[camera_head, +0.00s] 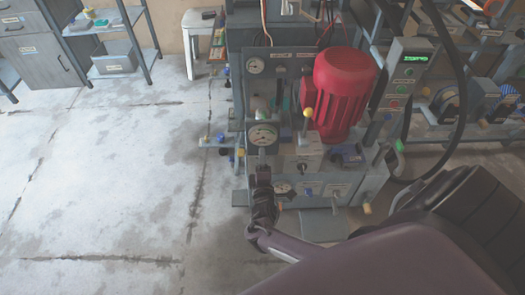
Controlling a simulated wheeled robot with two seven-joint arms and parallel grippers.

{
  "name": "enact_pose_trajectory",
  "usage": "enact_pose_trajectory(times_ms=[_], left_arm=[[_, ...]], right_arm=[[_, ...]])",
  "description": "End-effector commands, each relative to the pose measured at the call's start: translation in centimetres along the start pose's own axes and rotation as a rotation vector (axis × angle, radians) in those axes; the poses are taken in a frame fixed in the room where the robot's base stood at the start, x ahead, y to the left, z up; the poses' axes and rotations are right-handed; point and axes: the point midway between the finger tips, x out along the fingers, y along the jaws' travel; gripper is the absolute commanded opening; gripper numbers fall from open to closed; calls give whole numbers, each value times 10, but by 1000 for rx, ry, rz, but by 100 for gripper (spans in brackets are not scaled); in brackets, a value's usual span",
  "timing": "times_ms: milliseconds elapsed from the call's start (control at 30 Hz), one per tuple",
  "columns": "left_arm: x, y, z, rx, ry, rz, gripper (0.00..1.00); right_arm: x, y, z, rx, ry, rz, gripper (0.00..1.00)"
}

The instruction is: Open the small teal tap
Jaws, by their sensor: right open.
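The hydraulic press unit (310,168) stands right of the middle, with small valves and gauges on its front. A small blue-looking knob (220,138) sits on pipework at its left side. I cannot tell for sure which fitting is the small teal tap; it is too small or hidden behind my gripper. My left gripper is out of view.
A red motor (338,92) and a lever with a yellow knob (307,114) rise from the unit. A control box with a green display (405,75) and a black hose stand at right. A white stool (199,40) is behind. The concrete floor (110,190) at left is clear.

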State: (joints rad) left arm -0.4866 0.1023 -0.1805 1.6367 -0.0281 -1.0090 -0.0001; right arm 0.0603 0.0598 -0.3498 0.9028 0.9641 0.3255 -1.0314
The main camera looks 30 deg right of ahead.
Motion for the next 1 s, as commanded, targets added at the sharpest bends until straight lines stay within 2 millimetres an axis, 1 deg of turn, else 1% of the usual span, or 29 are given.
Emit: enact_pose_trajectory(times_ms=[133, 233, 267, 333, 400, 500, 633, 800, 1000], left_arm=[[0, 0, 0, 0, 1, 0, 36], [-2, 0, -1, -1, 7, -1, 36], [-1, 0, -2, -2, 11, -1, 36], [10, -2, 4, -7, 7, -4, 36], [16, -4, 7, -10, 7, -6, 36], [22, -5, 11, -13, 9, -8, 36], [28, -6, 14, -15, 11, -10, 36], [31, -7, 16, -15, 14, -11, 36], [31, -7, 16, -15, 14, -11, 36]], right_arm=[[-1, 0, 0, 1, 0, 0, 56], [-9, 0, 0, 1, 1, -2, 56], [-12, 0, 0, 1, 1, -2, 56], [-24, 0, 0, 1, 0, -3, 56], [-37, 0, 0, 1, 1, -4, 56], [-54, 0, 0, 0, 0, -3, 56], [-70, 0, 0, 1, 0, -2, 56], [-78, 0, 0, 0, 0, 0, 56], [-78, 0, 0, 0, 0, 0, 56]])
